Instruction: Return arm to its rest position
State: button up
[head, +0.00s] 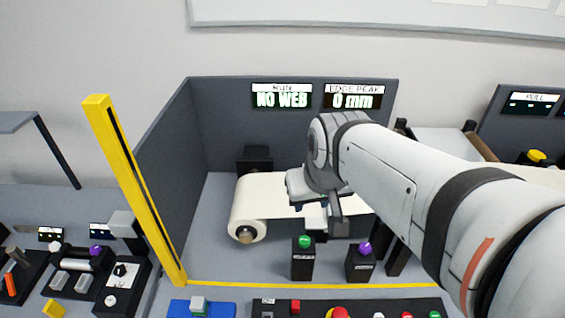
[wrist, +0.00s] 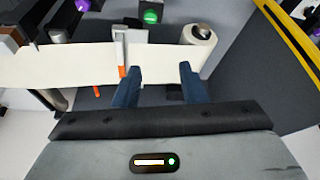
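My arm reaches in from the right in the head view and ends over the mini conveyor booth. My gripper (wrist: 158,72) shows in the wrist view as two blue fingers, spread apart with nothing between them. Its fingertips appear over the edge of the white web (wrist: 60,64), beside a grey upright piece with an orange strip (wrist: 121,50). In the head view the fingers are mostly hidden behind my wrist. The web roll (head: 246,212) lies to the left of my wrist.
A green button (head: 304,242) and a purple knob (head: 365,248) stand on black posts in front of the web. A yellow post (head: 135,190) rises at the left. Dark panels (head: 225,120) enclose the back; displays read "NO WEB" and "0 mm". Open floor lies left of the roll.

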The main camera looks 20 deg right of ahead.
jog(key=shift+n, duration=0.3)
jog(key=s, duration=0.1)
jog(key=s+a, duration=0.1)
jog(key=s, duration=0.2)
jog(key=shift+s+a, duration=0.15)
jog(key=shift+a, duration=0.2)
notch_tip(320, 180, down, 3)
jog(key=shift+r+b, duration=0.2)
jog(key=shift+b, duration=0.8)
dwell(0.4)
jog(key=shift+c, duration=0.2)
